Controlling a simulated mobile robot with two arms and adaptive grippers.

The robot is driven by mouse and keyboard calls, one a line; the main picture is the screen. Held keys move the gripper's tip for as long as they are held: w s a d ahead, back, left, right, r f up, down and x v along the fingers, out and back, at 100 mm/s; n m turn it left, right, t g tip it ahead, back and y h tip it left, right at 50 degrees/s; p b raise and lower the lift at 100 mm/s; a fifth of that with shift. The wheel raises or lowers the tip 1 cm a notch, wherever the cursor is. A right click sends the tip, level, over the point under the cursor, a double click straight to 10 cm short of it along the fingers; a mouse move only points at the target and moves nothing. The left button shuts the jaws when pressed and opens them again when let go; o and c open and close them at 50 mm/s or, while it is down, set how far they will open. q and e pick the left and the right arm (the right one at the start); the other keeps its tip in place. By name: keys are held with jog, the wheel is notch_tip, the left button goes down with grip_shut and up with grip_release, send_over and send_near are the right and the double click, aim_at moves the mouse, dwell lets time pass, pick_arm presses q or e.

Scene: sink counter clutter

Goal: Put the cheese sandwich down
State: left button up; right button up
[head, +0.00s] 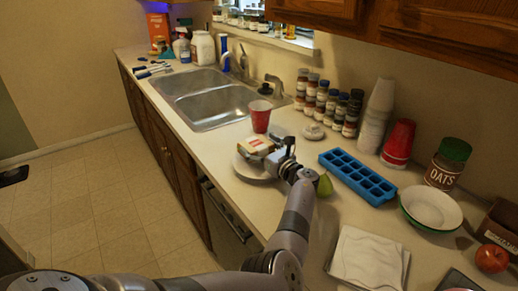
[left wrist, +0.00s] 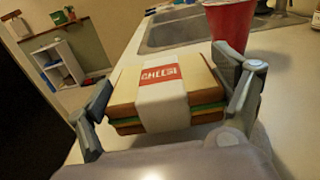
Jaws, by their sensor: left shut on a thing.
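The cheese sandwich (head: 256,146), in a white wrapper band with a red label, is over the counter beside the sink. It also shows large in the left wrist view (left wrist: 160,88), with bread edges and green and orange filling. My left gripper (head: 272,156) is shut on the sandwich, one finger at each side, also seen in the left wrist view (left wrist: 165,85). A white plate (head: 247,171) lies below the sandwich and gripper, partly hidden by them. I cannot tell whether the sandwich touches it. My right gripper is not in view.
A red cup (head: 260,115) stands just behind the sandwich. A green pear (head: 324,185) is beside my left arm. A blue ice tray (head: 357,177), spice jars (head: 323,100) and a white bowl (head: 431,207) are to the right. The sink (head: 210,97) is to the left.

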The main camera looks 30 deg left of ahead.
pick_arm(q)
jog(key=shift+f+b, duration=0.45)
jog(key=o, duration=1.2)
